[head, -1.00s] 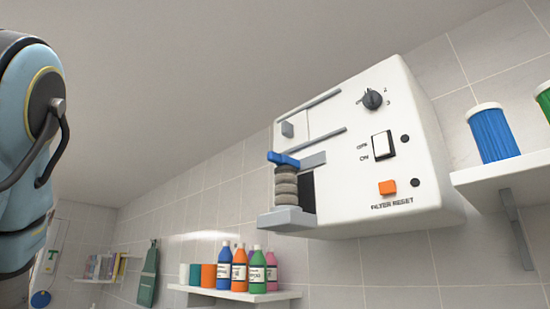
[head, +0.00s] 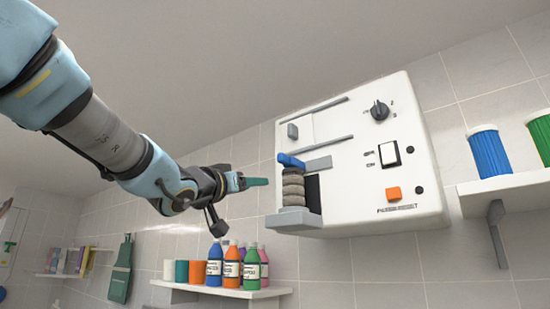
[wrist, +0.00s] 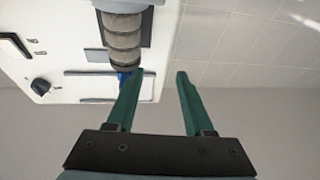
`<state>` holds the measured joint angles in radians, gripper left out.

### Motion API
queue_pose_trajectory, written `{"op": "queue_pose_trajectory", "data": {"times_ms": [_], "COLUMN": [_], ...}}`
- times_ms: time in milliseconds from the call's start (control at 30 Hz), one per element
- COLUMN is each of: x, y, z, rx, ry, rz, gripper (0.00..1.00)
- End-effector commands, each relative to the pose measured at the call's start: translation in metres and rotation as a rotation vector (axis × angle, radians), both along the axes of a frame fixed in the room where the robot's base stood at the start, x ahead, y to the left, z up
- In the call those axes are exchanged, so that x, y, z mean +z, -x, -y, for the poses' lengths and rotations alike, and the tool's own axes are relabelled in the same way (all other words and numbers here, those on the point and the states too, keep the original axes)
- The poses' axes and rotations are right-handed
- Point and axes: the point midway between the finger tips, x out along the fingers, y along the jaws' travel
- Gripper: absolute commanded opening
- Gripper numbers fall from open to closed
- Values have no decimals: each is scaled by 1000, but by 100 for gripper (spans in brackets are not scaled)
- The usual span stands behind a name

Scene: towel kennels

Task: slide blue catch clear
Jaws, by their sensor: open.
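The blue catch (head: 290,160) sits at the top of a stack of grey-brown rolls (head: 293,188) at the left side of a white wall unit (head: 355,160). In the wrist view the catch (wrist: 124,79) is partly hidden behind the left finger. My gripper (head: 262,181) is just left of the catch in the head view, apart from it. In the wrist view my gripper (wrist: 160,75) has its two green fingers spread with nothing between them. The rolls (wrist: 124,38) also show at the top of the wrist view.
The unit has a dial (head: 380,111), a rocker switch (head: 389,154), an orange button (head: 394,193) and a grey ledge (head: 293,221) under the rolls. A shelf (head: 225,290) with bottles is below. Another shelf (head: 505,190) with tubs is right.

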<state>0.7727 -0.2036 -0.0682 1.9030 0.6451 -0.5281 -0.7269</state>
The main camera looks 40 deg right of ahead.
Motion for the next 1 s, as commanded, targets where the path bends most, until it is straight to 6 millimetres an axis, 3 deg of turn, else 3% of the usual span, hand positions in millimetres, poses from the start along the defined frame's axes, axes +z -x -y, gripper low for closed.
{"op": "queue_pose_trajectory", "data": {"times_ms": [33, 100, 200, 367, 800, 1000], "x": [20, 37, 49, 58, 86, 90], "y": [21, 40, 52, 50, 31, 28], "z": [5, 8, 12, 26, 93, 105], "rx": [-53, -102, -137, -141, -136, -135], "ry": [36, 65, 86, 88, 86, 87], "rz": [29, 54, 71, 72, 70, 72], "gripper": [52, 52, 52, 52, 52, 52]}}
